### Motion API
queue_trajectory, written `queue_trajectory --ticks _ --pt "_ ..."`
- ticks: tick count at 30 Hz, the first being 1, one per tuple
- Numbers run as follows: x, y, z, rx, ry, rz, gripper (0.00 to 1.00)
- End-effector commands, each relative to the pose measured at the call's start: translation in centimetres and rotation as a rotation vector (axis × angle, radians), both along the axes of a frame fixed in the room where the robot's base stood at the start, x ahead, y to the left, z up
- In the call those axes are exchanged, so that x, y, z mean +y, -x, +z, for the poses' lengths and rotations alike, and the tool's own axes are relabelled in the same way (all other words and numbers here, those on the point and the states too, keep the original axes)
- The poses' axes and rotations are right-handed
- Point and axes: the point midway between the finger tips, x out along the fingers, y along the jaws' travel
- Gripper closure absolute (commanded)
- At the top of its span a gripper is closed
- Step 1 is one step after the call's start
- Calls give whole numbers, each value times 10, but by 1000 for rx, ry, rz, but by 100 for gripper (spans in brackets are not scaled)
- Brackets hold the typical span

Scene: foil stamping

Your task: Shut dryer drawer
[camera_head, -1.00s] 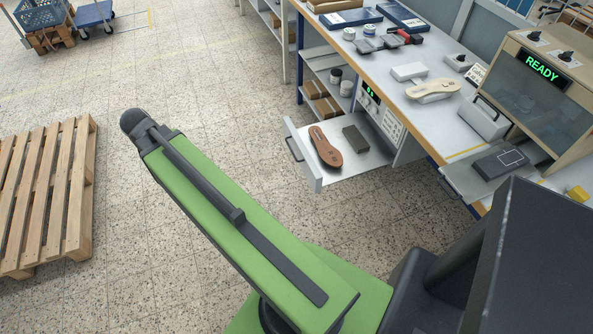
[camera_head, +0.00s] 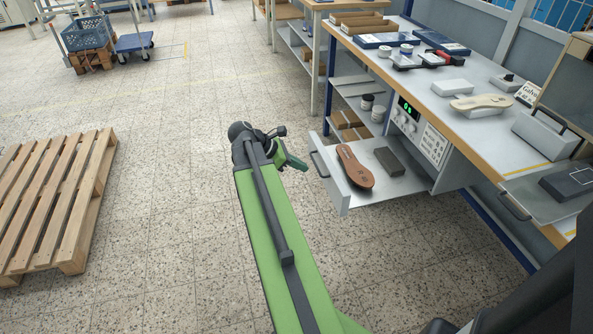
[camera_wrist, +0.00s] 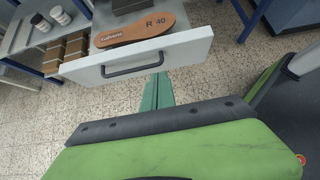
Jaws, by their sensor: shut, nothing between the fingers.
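The dryer drawer (camera_head: 333,187) stands pulled out from under the workbench, its dark handle (camera_head: 318,164) on the front panel. A brown insole (camera_head: 355,168) and a dark grey block (camera_head: 389,161) lie inside. In the wrist view the drawer front (camera_wrist: 190,52) and handle (camera_wrist: 133,65) cross the top, with the insole marked "R 40" behind. My gripper (camera_head: 296,161) is shut and empty, to the left of the drawer front. In the wrist view its green fingers (camera_wrist: 157,92) point toward the drawer front, just below the handle; I cannot tell whether they touch it.
The dryer panel (camera_head: 408,117) with a green display is right of the drawer. The workbench (camera_head: 480,140) above holds another insole, boxes and tools. A shelf with jars and boxes is behind the drawer. A wooden pallet (camera_head: 55,200) lies at left; the floor between is clear.

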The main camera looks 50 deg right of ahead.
Motion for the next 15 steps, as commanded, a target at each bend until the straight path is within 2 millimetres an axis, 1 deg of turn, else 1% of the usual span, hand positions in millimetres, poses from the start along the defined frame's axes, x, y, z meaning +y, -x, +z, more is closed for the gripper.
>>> queue_trajectory --ticks 1,7,8,9,12,15 --pt "-7 6 -17 0 0 -1 100" --pt "-32 24 -45 0 0 -1 100" --pt "-37 28 -36 -1 1 -4 100" --pt "-43 32 -35 -1 1 -4 100" --pt "-54 39 -34 -1 0 -2 100" --pt "-59 44 -34 -1 0 -2 100"
